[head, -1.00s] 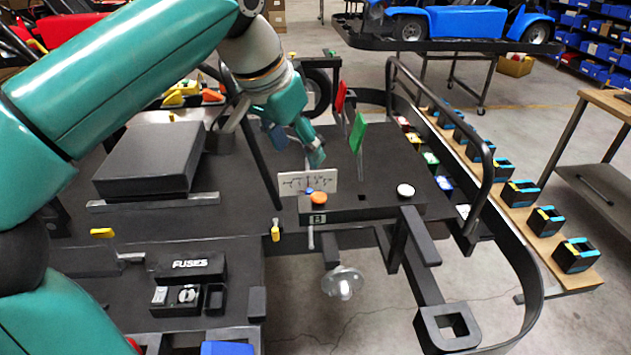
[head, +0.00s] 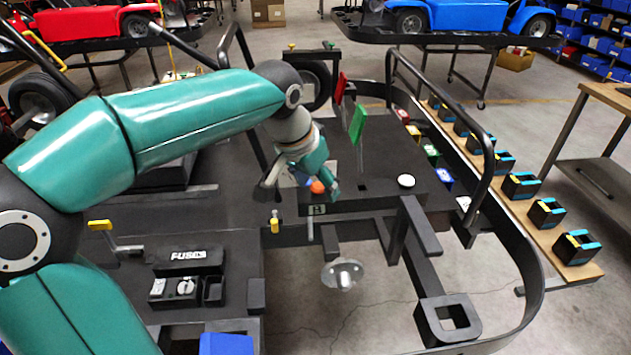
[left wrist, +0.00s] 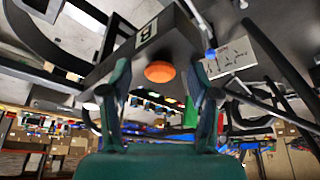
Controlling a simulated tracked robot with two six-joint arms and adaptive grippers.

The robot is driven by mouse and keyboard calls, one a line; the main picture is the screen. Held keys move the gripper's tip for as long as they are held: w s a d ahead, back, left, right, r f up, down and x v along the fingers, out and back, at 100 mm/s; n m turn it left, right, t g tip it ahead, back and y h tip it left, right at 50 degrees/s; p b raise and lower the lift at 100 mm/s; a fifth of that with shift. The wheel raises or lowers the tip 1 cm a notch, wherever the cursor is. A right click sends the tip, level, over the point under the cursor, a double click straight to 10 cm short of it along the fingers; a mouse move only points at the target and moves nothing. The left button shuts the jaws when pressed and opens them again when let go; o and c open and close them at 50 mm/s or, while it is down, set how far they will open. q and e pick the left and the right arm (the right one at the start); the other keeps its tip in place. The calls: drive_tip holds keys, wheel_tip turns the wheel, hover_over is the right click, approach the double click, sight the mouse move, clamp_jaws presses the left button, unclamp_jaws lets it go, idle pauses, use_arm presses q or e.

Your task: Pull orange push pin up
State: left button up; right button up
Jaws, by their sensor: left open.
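The orange push pin (head: 317,187) sits on the dark box of the kart stand, in front of a small white diagram plate. In the left wrist view, its round orange head (left wrist: 160,72) shows between the two fingers, beyond their tips. My left gripper (head: 305,188) is open and is right at the pin in the head view, partly hiding the plate. In the left wrist view, the left gripper (left wrist: 160,90) has its fingers apart on both sides of the pin's head. I cannot tell whether a finger touches it. My right gripper is not in view.
The white plate (left wrist: 234,56) and a blue part (left wrist: 210,54) are close to the right finger. A green flag (head: 357,124) and a red flag (head: 340,87) stand behind the pin. A white round button (head: 406,181) lies to the right. The fuse box (head: 188,260) is at left front.

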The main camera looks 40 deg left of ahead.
use_arm(q)
clamp_jaws()
idle(0.3)
drive_tip(key=shift+r+p, duration=0.6)
drive_tip(key=shift+r, duration=0.1)
unclamp_jaws()
drive_tip(key=v, duration=1.1)
drive_tip(key=shift+s+r, duration=0.2)
drive_tip(key=shift+r, duration=0.15)
